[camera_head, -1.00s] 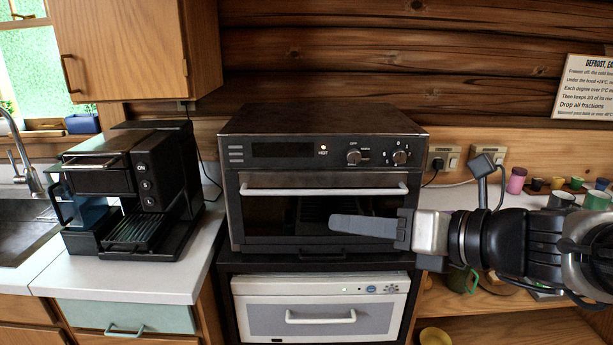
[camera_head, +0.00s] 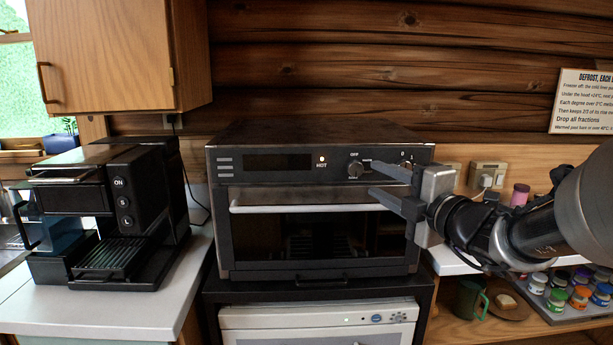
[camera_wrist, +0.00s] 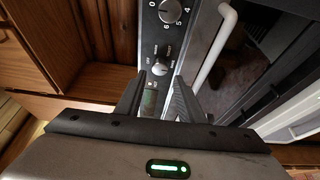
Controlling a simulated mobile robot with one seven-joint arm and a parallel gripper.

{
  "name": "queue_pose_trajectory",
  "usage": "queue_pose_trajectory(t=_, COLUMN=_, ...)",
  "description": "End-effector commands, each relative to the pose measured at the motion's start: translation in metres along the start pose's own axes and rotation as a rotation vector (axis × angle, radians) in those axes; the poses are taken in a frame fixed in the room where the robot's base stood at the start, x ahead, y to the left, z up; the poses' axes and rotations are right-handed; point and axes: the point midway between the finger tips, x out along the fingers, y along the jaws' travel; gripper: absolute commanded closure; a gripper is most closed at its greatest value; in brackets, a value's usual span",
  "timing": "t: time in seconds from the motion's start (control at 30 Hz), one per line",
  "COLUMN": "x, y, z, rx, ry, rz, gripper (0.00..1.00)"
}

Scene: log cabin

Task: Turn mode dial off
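The mode dial (camera_head: 355,169) is the left knob on the toaster oven's (camera_head: 318,225) front panel, with OFF printed above it. In the wrist view the same dial (camera_wrist: 160,69) sits just ahead of the fingertips, roughly between them. My gripper (camera_head: 372,178) is open and empty, its two fingers one above the other in the head view, just right of the dial. It also shows in the wrist view (camera_wrist: 158,82). The numbered right dial (camera_wrist: 170,11) is clear in the wrist view and partly hidden by my gripper in the head view. I cannot tell if a finger touches the dial.
The oven's white door handle (camera_head: 305,208) runs below the panel. A black coffee machine (camera_head: 125,210) stands left and a white appliance (camera_head: 320,318) is below. Several jars (camera_head: 557,298) and a pink cup (camera_head: 520,194) are at right, near the wall sockets (camera_head: 487,177).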

Motion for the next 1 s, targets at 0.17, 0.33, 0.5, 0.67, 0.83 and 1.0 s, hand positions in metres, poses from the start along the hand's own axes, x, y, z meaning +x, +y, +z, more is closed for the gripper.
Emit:
queue_pose_trajectory(t=0.17, x=0.037, y=-0.002, z=-0.001, rx=-0.001, ry=0.003, rz=-0.002, gripper=0.65)
queue_pose_trajectory(t=0.33, x=0.058, y=-0.001, z=0.0, rx=-0.001, ry=0.001, rz=-0.001, gripper=0.65)
queue_pose_trajectory(t=0.5, x=0.066, y=0.0, z=-0.001, rx=-0.001, ry=0.002, rz=0.0, gripper=0.65)
queue_pose_trajectory(t=0.67, x=0.066, y=0.0, z=-0.001, rx=-0.001, ry=0.001, rz=0.0, gripper=0.65)
queue_pose_trajectory(t=0.83, x=0.066, y=0.0, z=-0.001, rx=-0.001, ry=0.001, rz=0.0, gripper=0.79)
queue_pose_trajectory(t=1.0, x=0.066, y=0.0, z=-0.001, rx=-0.001, ry=0.001, rz=0.0, gripper=0.95)
